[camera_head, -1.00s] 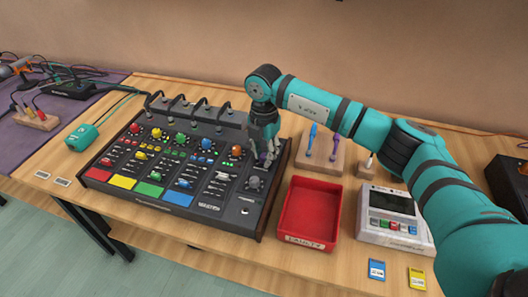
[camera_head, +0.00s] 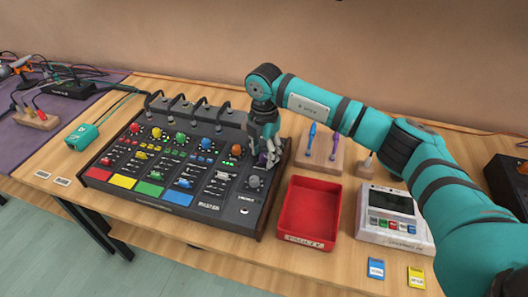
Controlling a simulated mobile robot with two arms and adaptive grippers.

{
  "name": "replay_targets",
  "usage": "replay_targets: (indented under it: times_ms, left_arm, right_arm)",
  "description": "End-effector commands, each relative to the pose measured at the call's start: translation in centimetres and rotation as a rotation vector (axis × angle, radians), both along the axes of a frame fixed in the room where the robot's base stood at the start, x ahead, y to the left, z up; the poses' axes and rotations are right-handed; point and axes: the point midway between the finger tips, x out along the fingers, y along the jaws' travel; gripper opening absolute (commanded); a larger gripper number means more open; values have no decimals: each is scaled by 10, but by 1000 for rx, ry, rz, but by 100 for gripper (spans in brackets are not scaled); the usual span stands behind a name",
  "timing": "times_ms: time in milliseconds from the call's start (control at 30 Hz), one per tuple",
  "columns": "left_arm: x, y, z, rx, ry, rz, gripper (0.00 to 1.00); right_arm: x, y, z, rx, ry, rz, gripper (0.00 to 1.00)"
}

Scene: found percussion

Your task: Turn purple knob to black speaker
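A black mixing console (camera_head: 212,213) with wood sides, several coloured knobs and coloured pads sits on the wooden table. The purple knob (camera_head: 262,160) is on its upper right part, right of the orange knob (camera_head: 236,150), and is partly hidden by my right gripper. My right gripper (camera_head: 265,157) points down from above with its fingers around or right beside the purple knob. I cannot tell whether they press on it. The knob's pointer and the labels near it are too small to read. I cannot make out a label for the black speaker. My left gripper is not in view.
A red tray (camera_head: 289,228) and a white device with a screen (camera_head: 393,233) stand right of the console. A wooden block holding screwdrivers (camera_head: 318,160) is close behind the tray. A teal box (camera_head: 82,138) lies at the left. Several goosenecks rise at the console's back.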

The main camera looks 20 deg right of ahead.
Motion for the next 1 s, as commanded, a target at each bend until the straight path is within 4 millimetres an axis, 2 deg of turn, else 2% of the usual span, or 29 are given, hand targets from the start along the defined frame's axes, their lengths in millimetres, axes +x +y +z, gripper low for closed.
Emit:
replay_targets:
  times_ms: [233, 333, 467, 800, 1000]
  left_arm:
    - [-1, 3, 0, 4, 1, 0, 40]
    - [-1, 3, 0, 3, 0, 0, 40]
    - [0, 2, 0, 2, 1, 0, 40]
    - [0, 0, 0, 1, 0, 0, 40]
    - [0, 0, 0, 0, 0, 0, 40]
  right_arm:
    - [-1, 1, 0, 0, 2, 2, 47]
    - [0, 1, 8, 1, -1, 2, 47]
    - [0, 0, 29, 1, -2, 3, 47]
    - [0, 0, 98, 1, -1, 1, 47]
    - [0, 0, 117, 0, 1, 0, 47]
